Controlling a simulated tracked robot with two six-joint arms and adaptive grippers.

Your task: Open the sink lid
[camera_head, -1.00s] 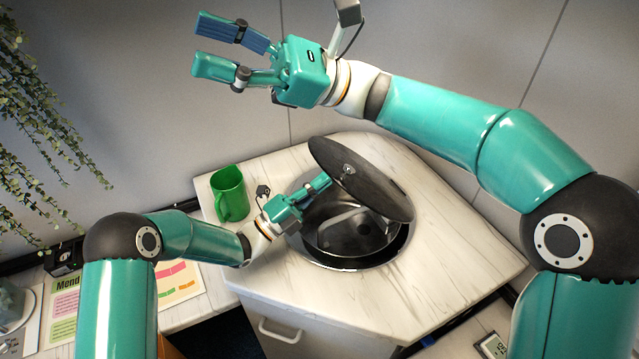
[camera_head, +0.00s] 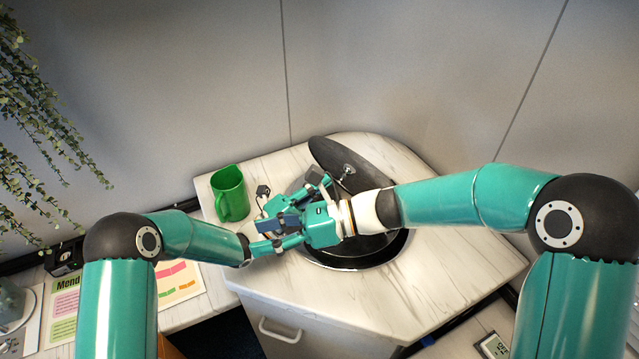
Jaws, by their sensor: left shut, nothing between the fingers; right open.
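The round dark sink lid (camera_head: 378,172) stands tilted up at the back of the sink, with a small knob on its face. The round dark sink (camera_head: 396,246) is uncovered below it and partly hidden by my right arm. My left gripper (camera_head: 322,180) is shut and empty, its tips beside the lid's near left edge; whether they touch it cannot be told. My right gripper (camera_head: 258,238) is open and empty. It lies in front of the sink's left side, overlapping my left wrist in the picture and hiding part of it.
A green mug (camera_head: 230,192) stands on the white marbled counter (camera_head: 460,262) left of the sink. The counter right of the sink is clear. A grey wall (camera_head: 400,80) rises behind. A poster (camera_head: 180,283) and hanging plant (camera_head: 40,120) are at left.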

